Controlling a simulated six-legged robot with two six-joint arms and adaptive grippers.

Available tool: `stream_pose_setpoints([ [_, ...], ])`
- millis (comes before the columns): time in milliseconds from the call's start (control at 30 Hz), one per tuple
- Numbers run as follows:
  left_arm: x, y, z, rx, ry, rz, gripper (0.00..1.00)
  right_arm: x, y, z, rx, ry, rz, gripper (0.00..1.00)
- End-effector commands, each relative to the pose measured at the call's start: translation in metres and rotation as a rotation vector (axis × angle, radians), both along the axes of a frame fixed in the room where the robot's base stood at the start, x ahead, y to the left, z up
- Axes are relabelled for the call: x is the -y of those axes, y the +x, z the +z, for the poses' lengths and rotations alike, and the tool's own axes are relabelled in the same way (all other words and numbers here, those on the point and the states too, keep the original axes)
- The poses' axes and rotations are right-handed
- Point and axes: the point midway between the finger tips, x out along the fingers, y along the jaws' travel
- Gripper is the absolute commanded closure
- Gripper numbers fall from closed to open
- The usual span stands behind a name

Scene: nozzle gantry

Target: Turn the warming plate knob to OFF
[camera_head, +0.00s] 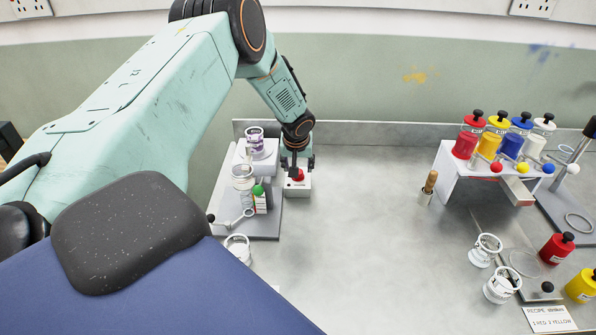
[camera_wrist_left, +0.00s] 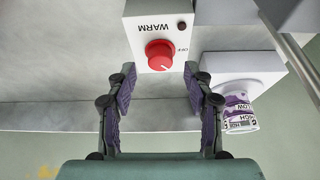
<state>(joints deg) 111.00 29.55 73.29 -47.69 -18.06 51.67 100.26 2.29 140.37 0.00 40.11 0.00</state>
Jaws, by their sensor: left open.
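The red warming plate knob (camera_wrist_left: 159,54) sits on a white box (camera_wrist_left: 135,25) marked WARM, with an OFF mark beside the knob. In the wrist view a pale pointer line on the knob seems to point to the lower right, apart from the OFF mark. My left gripper (camera_wrist_left: 159,72) is open, with one finger on either side of the knob's near edge and gaps to both. In the head view my left gripper (camera_head: 297,162) is above the red knob (camera_head: 297,175) and partly hides the box. My right gripper is not in view.
A white stand with a purple-marked jar (camera_head: 255,140) is close beside the knob box; the jar (camera_wrist_left: 238,112) also shows in the wrist view. A jar and green-topped bottle stand in front of it. Paint bottles (camera_head: 495,138) are at the right. The middle bench is clear.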

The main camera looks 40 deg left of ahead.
Motion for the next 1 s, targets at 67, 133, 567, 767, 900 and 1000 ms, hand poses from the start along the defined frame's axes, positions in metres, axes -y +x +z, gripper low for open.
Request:
stream_pose_setpoints([
  [67,-0.003,0.003,-0.013,-0.001,0.001,0.001,0.48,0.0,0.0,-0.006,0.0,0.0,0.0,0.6],
  [133,-0.005,0.005,-0.019,-0.001,0.001,0.001,0.48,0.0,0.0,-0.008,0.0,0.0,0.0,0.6],
  [567,-0.007,0.009,-0.028,0.0,0.0,-0.001,0.48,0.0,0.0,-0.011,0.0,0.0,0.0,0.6],
  [767,-0.007,0.009,-0.027,0.0,0.0,-0.001,0.61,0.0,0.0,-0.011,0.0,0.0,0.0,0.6],
  [900,-0.007,0.009,-0.027,0.0,0.0,-0.001,0.73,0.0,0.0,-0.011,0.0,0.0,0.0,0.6],
  [1000,-0.007,0.009,-0.027,0.0,0.0,-0.001,0.81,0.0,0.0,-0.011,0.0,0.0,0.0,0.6],
])
